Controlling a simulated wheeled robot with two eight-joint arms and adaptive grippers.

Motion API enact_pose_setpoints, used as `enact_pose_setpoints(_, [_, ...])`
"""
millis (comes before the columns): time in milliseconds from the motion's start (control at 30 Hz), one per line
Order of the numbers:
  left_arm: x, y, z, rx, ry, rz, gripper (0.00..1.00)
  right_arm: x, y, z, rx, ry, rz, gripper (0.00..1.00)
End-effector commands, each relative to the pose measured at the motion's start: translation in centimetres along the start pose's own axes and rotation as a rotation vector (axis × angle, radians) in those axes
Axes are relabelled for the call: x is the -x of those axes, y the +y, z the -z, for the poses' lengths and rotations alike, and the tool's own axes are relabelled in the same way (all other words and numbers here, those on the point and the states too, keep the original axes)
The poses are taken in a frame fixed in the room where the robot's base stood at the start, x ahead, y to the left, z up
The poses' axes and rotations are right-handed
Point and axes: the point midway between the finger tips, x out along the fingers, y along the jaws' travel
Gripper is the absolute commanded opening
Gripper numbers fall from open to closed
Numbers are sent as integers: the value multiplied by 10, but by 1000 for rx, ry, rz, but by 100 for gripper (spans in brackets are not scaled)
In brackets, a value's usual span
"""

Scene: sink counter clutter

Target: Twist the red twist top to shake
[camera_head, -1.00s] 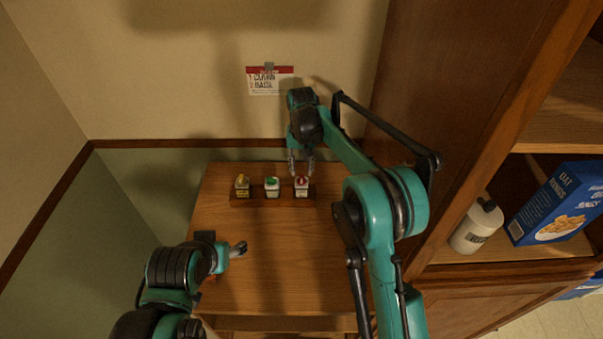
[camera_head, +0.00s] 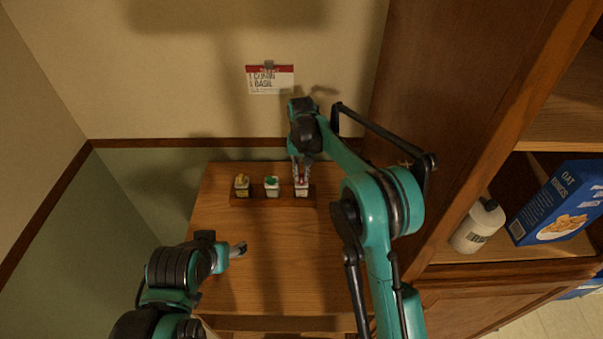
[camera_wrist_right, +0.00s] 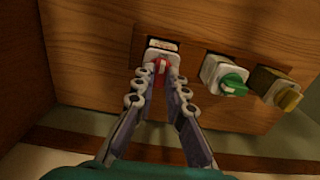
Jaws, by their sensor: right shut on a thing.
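The red twist top (camera_wrist_right: 161,64) sits on a small white shaker (camera_wrist_right: 158,50), at the right end of a row of three in the head view and at the left end in the right wrist view. My right gripper (camera_wrist_right: 163,74) is shut on the red top, with a finger on each side of it. In the head view my right gripper (camera_head: 302,174) comes down over the shaker from behind and hides part of the red top. My left gripper (camera_head: 240,249) is low over the front left of the counter, apart from the shakers; its finger gap is too small to tell.
A shaker with a green top (camera_head: 272,182) and one with a yellow top (camera_head: 242,181) share the dark wooden rack (camera_head: 257,198). A card (camera_head: 270,80) hangs on the wall. A white bottle (camera_head: 478,226) and blue box (camera_head: 560,203) stand in the right cabinet. The middle counter is clear.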

Motion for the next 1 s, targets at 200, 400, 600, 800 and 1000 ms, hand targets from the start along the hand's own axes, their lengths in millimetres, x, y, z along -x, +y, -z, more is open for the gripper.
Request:
enact_pose_setpoints(200, [0,0,0,0,0,0,61,0,0,0,27,0,0,0])
enact_pose_setpoints(400, [0,0,0,0,0,0,61,0,0,0,53,0,0,0])
enact_pose_setpoints(600, [-1,0,-1,0,0,0,61,0,0,0,123,0,0,0])
enact_pose_setpoints(800, [-2,0,-1,0,0,0,61,0,0,0,272,1,0,0])
enact_pose_setpoints(1000, [-3,0,-2,0,0,0,61,0,0,0,462,1,0,0])
